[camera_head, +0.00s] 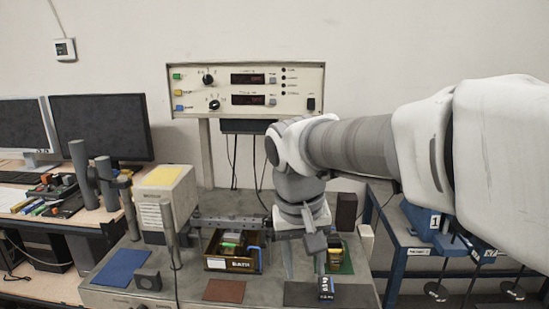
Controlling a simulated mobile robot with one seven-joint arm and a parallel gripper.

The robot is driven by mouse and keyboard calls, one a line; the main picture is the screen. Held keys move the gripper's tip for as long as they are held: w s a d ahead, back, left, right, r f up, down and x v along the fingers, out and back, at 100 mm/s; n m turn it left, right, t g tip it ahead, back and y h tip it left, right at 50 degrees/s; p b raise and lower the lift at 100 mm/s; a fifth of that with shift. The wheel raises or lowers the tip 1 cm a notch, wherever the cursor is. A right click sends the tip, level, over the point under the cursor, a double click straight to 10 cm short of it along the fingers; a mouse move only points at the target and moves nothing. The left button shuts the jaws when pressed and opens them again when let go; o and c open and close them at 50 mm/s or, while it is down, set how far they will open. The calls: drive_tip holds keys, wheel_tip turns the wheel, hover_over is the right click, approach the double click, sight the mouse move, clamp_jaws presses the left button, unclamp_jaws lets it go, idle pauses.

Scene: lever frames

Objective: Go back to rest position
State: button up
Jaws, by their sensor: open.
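My white and grey arm reaches in from the right, and its wrist points down over the grey workbench (150,292). My gripper (302,268) hangs above the right part of the bench, with its fingers apart. I see nothing held between them.
A labelled open box (216,264) holds small items left of my gripper. A blue mat (120,267), a brown mat (224,291) and a cream box (165,196) are further left. A control panel (246,91) stands behind. A blue-framed table (420,247) is at right.

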drive_tip(key=s+d+t+y+p, duration=0.1)
drive_tip(key=s+d+t, duration=0.2)
drive_tip(key=s+d, duration=0.6)
drive_tip(key=s, duration=0.3)
drive_tip(key=shift+s+f+t, duration=0.15)
drive_tip(key=shift+t, duration=0.25)
drive_tip(key=shift+a, duration=0.15)
